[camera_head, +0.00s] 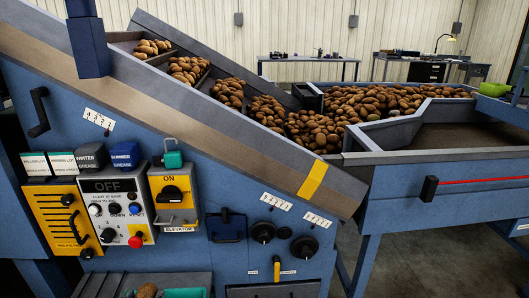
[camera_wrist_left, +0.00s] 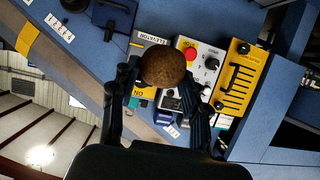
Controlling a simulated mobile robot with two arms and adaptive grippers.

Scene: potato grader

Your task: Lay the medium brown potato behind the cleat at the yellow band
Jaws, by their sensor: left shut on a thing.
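In the left wrist view, my left gripper (camera_wrist_left: 164,88) is shut on a brown, rounded potato (camera_wrist_left: 162,67), held at its fingertips in front of the control panels. In the head view, the yellow band (camera_head: 313,180) is painted across the lower end of the sloping elevator's side rail. The band also shows in the left wrist view (camera_wrist_left: 27,38). Potatoes lie in groups up the elevator belt, parted by cleats. The cleat level with the band is hidden behind the rail in the head view. My right gripper is not in view.
A hopper holds a potato heap (camera_head: 375,102) at the elevator's foot. Control boxes, including the yellow ON box (camera_head: 173,196) and grey OFF box (camera_head: 117,207), stick out below the rail.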

